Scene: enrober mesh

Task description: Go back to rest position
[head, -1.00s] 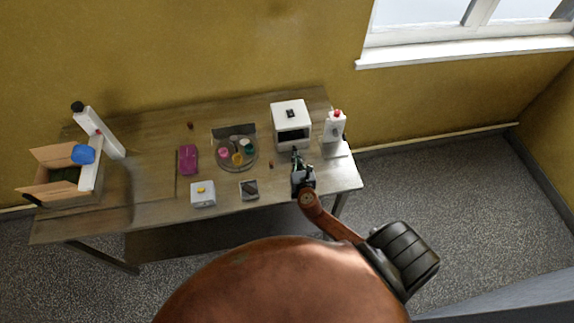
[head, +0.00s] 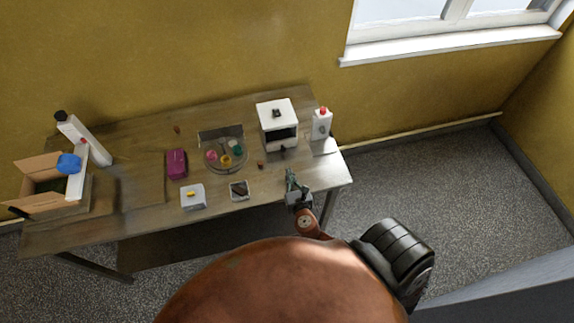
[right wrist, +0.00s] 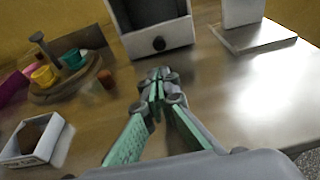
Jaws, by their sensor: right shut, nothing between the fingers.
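My right gripper (head: 290,178) is over the front right part of the wooden table (head: 140,190), in front of the white box-shaped machine (head: 276,112). In the right wrist view its green fingers (right wrist: 158,82) are together with nothing between them. The machine's dark opening and knob (right wrist: 158,44) are beyond the fingertips, apart from them. My left gripper is in neither view.
A round tray (head: 212,166) with coloured cups, a magenta item (head: 176,163), a white box with a yellow top (head: 193,196) and a small dark-topped tray (head: 239,190) are on the table.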

